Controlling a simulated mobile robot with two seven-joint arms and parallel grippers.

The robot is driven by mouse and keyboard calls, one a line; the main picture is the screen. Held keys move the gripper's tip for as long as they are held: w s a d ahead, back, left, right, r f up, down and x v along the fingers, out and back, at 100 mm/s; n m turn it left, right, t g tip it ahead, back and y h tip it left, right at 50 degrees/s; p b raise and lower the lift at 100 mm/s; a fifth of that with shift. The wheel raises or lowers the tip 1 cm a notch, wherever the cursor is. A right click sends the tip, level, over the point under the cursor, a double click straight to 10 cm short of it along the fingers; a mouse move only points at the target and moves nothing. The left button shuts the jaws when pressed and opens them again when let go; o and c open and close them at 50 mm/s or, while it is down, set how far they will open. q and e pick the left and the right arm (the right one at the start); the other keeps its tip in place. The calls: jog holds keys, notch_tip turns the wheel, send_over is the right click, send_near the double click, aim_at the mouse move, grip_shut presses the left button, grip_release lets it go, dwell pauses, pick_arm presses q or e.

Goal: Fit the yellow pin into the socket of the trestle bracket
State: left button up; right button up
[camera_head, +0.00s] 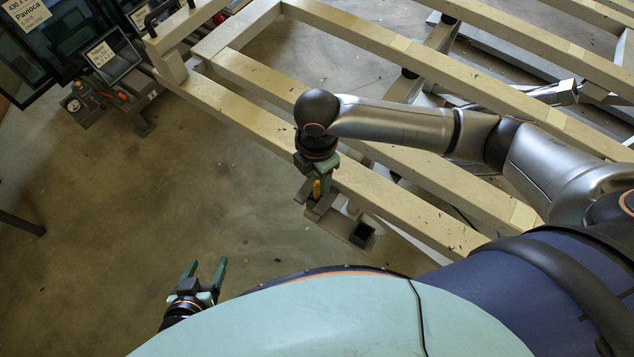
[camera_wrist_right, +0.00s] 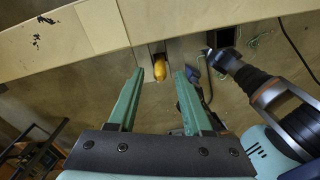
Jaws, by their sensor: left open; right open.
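The yellow pin (camera_head: 317,189) sits at a grey holder on the near side of the cream frame. In the right wrist view the pin (camera_wrist_right: 160,69) shows just beyond and between my right fingertips. The grey trestle bracket (camera_head: 338,222) has a dark square socket (camera_head: 362,235), which appears empty, to the lower right of the pin. The socket (camera_wrist_right: 222,38) also shows in the right wrist view. My right gripper (camera_head: 317,180) is open around or just above the pin; I cannot tell whether it touches. My left gripper (camera_head: 206,270) is open and empty, low over the floor.
The long cream beams (camera_head: 260,80) of the frame run across the upper right, beneath my right arm. A tool cart with dark panels (camera_head: 110,65) stands at the upper left. The brown floor (camera_head: 180,190) between it and my left gripper is clear.

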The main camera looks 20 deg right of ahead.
notch_tip(320, 180, up, 7)
jog(key=shift+r, duration=0.15)
dwell(0.6)
